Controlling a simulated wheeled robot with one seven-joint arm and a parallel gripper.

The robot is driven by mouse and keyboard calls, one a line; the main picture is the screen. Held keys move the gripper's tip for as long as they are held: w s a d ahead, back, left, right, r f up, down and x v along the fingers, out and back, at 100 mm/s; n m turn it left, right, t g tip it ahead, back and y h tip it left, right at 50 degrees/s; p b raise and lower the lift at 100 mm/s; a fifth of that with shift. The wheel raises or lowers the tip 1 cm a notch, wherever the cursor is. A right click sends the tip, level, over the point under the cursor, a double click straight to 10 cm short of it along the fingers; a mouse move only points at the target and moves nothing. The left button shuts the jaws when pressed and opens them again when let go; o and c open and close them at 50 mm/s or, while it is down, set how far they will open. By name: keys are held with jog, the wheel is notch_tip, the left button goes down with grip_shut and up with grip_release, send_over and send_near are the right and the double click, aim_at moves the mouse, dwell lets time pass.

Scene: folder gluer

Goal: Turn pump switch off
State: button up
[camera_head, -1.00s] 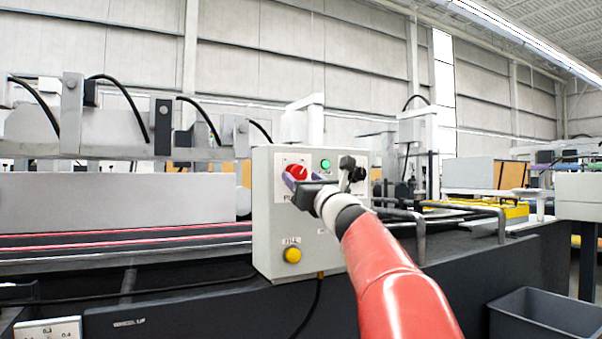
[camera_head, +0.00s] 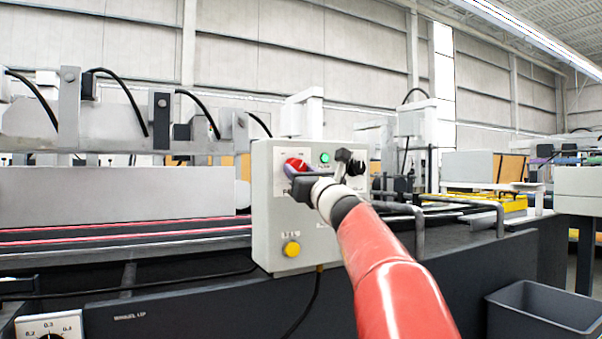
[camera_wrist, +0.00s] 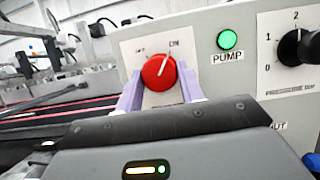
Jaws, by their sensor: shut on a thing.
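The red pump switch (camera_wrist: 158,73) is a round knob on the grey control box (camera_head: 262,215). In the wrist view its white pointer line tilts up and to the right, toward the ON mark. A green lamp (camera_wrist: 229,39) labelled PUMP is lit beside it. My gripper (camera_wrist: 160,88) has its two purple fingers on either side of the knob and is shut on it. In the head view the knob (camera_head: 295,165) shows just above the fingers, partly hidden by my gripper.
A black pressure knob (camera_wrist: 293,47) with a numbered scale sits right of the lamp. A yellow button (camera_head: 291,249) is low on the box. Metal bent rails (camera_head: 419,235) stand close to the right of my arm. A grey bin (camera_head: 545,318) is at lower right.

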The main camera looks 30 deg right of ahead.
jog(key=n+y, duration=0.2)
jog(key=n, duration=0.2)
jog(key=shift+d+y, duration=0.15)
jog(key=shift+y, duration=0.25)
jog(key=n+y, duration=0.1)
jog(key=n, duration=0.1)
jog(key=n+g+y, duration=0.1)
jog(key=n, duration=0.2)
jog(key=shift+d+n+g, duration=0.1)
jog(key=shift+n+g, duration=0.2)
jog(key=n, duration=0.2)
jog(key=n+g+y+p, duration=0.1)
jog(key=n, duration=0.1)
jog(key=n+g+y+p, duration=0.1)
jog(key=n, duration=0.1)
jog(key=shift+d+r, duration=0.1)
jog(key=shift+r, duration=0.15)
jog(key=shift+n+g+p, duration=0.4)
jog(key=shift+n+p, duration=0.05)
jog(key=shift+n, duration=0.75)
jog(key=shift+f, duration=0.1)
jog(key=o, duration=1)
jog(key=b+v, duration=0.2)
jog(key=v, duration=0.5)
jog(key=shift+s+d, duration=0.2)
jog(key=shift+s, duration=0.15)
